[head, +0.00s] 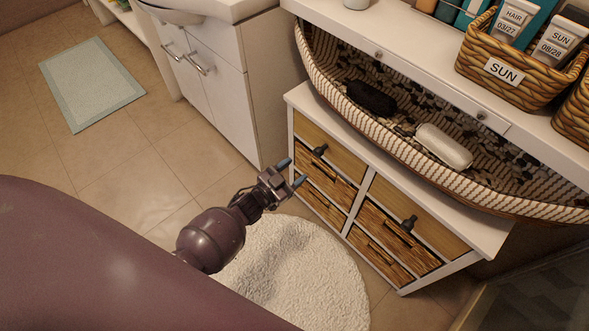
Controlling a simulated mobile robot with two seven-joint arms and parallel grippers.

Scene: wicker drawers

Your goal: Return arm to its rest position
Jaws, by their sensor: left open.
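My left gripper (291,172) is open and empty, with two blue-tipped fingers apart. It hovers above the round white rug, just left of the white cabinet (301,104) with wicker drawers. In this view its fingertips overlap the cabinet's left side near the upper left drawer (325,181); I cannot tell whether they touch it. The wicker drawers, including the lower right one (380,256), look shut. My right gripper is not in view.
A large woven basket (318,70) with a black item and a white item sits on the cabinet. A shelf above holds a wicker box (480,68) of bottles. A white vanity (225,90) stands behind. The round rug (300,270) and tiled floor are clear.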

